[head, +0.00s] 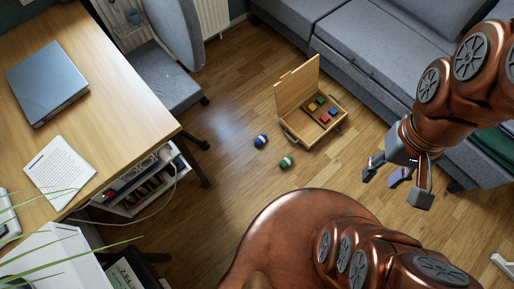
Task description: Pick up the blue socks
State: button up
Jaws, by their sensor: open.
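A small rolled blue bundle (261,141), which looks like the blue socks, lies on the wooden floor left of the open wooden box. My gripper (396,182) is open in the right part of the head view, well to the right of the blue bundle and apart from it. A bluish-purple piece shows between its fingers; I cannot tell whether it is part of the gripper.
A similar green bundle (287,161) lies close to the blue one. The wooden box (301,139) with coloured blocks stands open beside them. A desk (120,75) and a grey chair (165,80) are left, a grey sofa (365,60) behind. Floor around the bundles is clear.

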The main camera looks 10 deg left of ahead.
aim_at(261, 140)
jog(key=z, duration=0.3)
jog(key=k, duration=0.1)
jog(key=u, duration=1.2)
jog(key=i, duration=0.45)
jog(key=z, duration=0.05)
jog(key=k, duration=0.5)
jog(key=z, duration=1.15)
jog(key=i, duration=0.8)
jog(key=u, duration=2.3)
